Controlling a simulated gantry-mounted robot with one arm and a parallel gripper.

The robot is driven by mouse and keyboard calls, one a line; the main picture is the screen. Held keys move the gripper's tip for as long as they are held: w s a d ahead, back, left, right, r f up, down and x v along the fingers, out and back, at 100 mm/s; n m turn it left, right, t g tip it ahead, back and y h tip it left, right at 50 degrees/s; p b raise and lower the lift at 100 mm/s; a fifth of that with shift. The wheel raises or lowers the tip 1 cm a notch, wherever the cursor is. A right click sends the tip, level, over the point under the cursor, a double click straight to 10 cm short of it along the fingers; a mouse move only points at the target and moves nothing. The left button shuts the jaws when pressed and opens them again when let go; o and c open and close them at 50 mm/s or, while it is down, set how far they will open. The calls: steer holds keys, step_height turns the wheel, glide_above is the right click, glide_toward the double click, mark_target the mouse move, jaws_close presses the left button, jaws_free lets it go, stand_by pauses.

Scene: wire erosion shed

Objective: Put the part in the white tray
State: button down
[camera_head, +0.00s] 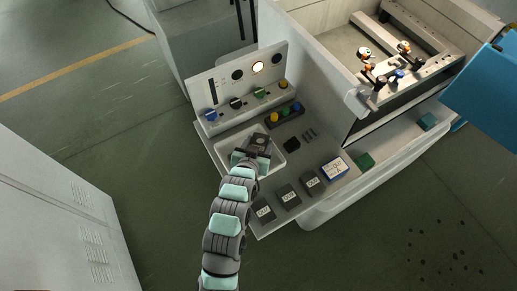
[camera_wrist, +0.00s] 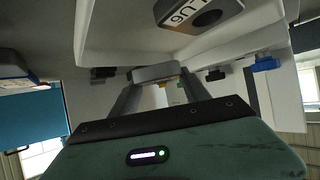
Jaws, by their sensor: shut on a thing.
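The white tray (camera_head: 280,164) lies on the table, and its pale wall fills the upper part of the wrist view (camera_wrist: 120,28). My gripper (camera_wrist: 157,80) is over the tray, its fingers closed on a grey block (camera_wrist: 155,73) seen edge-on between the fingertips. A dark grey part with a white label and a round dark hole (camera_wrist: 208,17) shows against the tray in the wrist view, beyond the fingertips. In the head view a dark block (camera_head: 260,139) shows at the tray beside my gripper. I cannot tell whether the held block touches the tray floor.
Several dark labelled blocks (camera_head: 289,195) and a blue-and-white box (camera_head: 334,167) line the table's front. A small black block (camera_head: 292,145) lies right of the tray. A control panel (camera_head: 240,86) with knobs stands behind, and the machine (camera_head: 320,75) rises at right.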

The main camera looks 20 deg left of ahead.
steer(key=shift+f, duration=2.15)
steer(key=c, duration=0.8)
jaws_free()
steer(key=shift+f, duration=0.15)
